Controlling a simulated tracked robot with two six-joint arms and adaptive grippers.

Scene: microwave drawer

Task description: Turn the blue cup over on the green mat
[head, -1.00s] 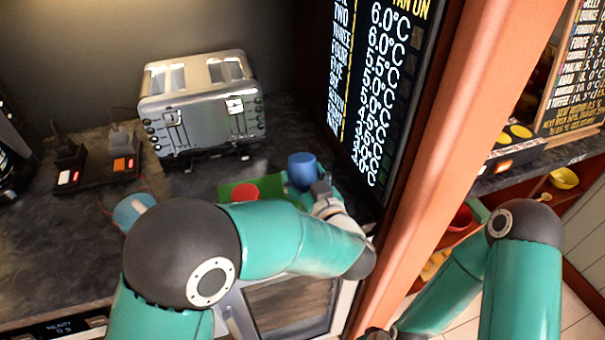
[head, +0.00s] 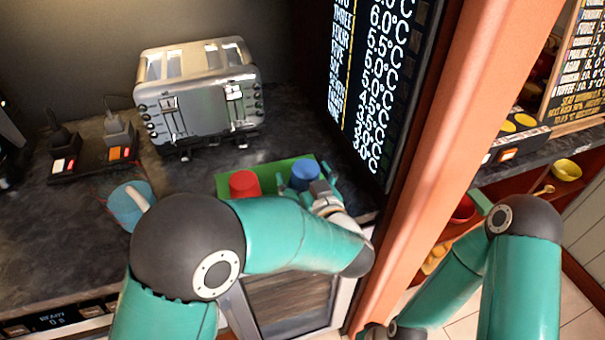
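The blue cup (head: 304,176) is at the right part of the green mat (head: 223,184), at the back of my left gripper. It looks upright or upside down, not lying on its side; which end is up I cannot tell. It seems to rest on the mat. My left gripper (head: 314,184) is right at the cup, with teal finger parts close to its sides. Whether they press on it is hidden. A red cup (head: 244,184) stands on the mat to the left. My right arm is at the lower right; its gripper is not clearly shown.
A steel toaster (head: 198,100) stands behind the mat. A light-blue cup (head: 131,203) with a pale handle-like piece is on the dark counter to the left. A menu board (head: 372,90) and an orange post (head: 470,120) close off the right.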

